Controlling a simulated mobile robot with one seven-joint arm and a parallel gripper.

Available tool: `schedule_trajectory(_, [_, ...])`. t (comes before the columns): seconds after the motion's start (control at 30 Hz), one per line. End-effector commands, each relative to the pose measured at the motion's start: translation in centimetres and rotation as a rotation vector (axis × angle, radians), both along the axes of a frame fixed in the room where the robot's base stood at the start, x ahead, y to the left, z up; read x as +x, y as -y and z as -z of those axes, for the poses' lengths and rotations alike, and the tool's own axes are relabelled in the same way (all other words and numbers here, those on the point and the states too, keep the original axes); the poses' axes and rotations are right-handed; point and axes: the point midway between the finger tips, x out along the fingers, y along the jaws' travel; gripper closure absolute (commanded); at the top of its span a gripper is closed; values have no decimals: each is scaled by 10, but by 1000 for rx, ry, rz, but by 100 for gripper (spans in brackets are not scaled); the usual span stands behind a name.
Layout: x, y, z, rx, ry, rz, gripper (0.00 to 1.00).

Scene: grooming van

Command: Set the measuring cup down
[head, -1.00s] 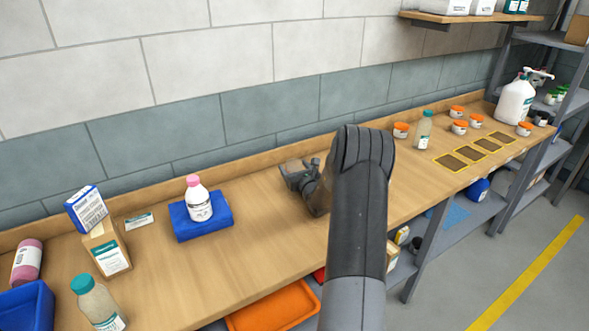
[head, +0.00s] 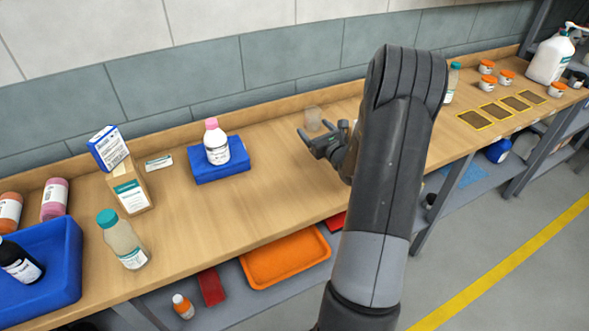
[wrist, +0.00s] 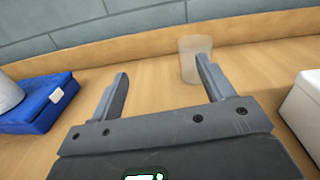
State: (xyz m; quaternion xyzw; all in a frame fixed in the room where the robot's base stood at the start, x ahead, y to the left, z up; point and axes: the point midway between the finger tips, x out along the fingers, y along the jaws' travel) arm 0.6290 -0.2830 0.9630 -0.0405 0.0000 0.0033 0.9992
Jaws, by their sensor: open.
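The measuring cup, a small translucent cup (head: 313,118), stands upright on the wooden bench near the back ledge. It also shows in the wrist view (wrist: 188,68), just beyond the tip of the right finger, which overlaps its lower right edge. My gripper (head: 307,146) is open and empty, on the near side of the cup. In the wrist view my gripper (wrist: 162,67) has its fingers wide apart with only bare bench between them. The cup is not between the fingers.
A blue block (head: 221,172) bearing a pink-capped bottle (head: 216,147) stands left of the cup. A white box (wrist: 306,108) is close on the right in the wrist view. Bare bench (head: 265,185) lies between the block and my gripper.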

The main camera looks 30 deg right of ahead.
Motion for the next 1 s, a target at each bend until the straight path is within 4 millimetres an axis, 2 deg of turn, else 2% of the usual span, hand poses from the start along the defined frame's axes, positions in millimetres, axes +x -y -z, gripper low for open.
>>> schedule_trajectory(0.03, [3,-26,-19,-50,4,-78,26])
schedule_trajectory(0.1, [3,-68,-43,-139,1,-209,26])
schedule_trajectory(0.23, [-12,-148,-79,-327,-8,-459,26])
schedule_trajectory(0.4, [-55,-235,-109,-598,-17,-757,26])
schedule_trajectory(0.5, [-88,-275,-120,-768,-19,-916,26])
schedule_trajectory(0.6, [-124,-305,-126,-949,-21,-1063,26])
schedule_trajectory(0.73, [-172,-331,-130,-1197,-21,-1231,26])
schedule_trajectory(0.87, [-218,-341,-132,-1459,-21,-1372,26])
schedule_trajectory(1.0, [-261,-337,-134,-1757,-20,-1487,26])
